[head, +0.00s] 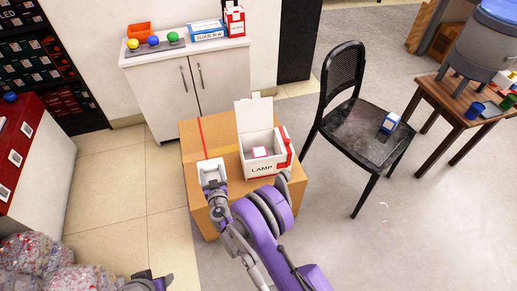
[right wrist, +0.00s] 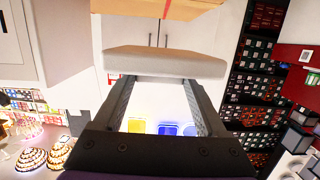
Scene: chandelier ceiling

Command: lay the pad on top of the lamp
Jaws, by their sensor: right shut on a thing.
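The pad (right wrist: 164,62) is a thick white slab held across the fingertips of my right gripper (right wrist: 162,80). In the head view the pad (head: 211,169) is over the left part of the brown carton, left of the lamp box, and my right gripper (head: 213,183) is shut on it. The white box marked LAMP (head: 261,169) stands with its lid flap up. A small white and pink item (head: 260,152) lies inside it; I take this to be the lamp. My left gripper (head: 150,281) barely shows at the bottom edge; its jaws are unclear.
The brown carton (head: 197,150) bears the lamp box. A red item (head: 284,146) is at the box's right side. A black chair (head: 362,128) stands close on the right. A white cabinet (head: 186,88) is behind.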

